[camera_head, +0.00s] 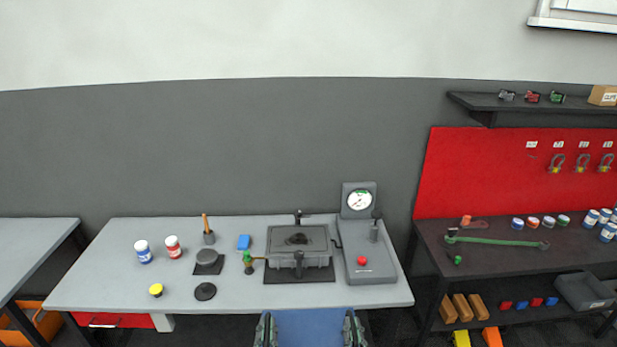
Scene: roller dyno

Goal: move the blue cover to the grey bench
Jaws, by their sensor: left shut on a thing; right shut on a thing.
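The blue cover (310,328) is at the bottom middle of the head view, in front of the central bench's near edge. Its lower part is cut off by the frame. My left gripper (266,331) is shut on its left side and my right gripper (353,331) on its right side. A light grey bench (110,290) stands in the middle. A second light grey bench (35,245) is at the far left, partly out of view. I cannot tell which of the two the task means.
The visible top of the left bench is clear. A dark shelf (480,255) with tools and jars stands right.

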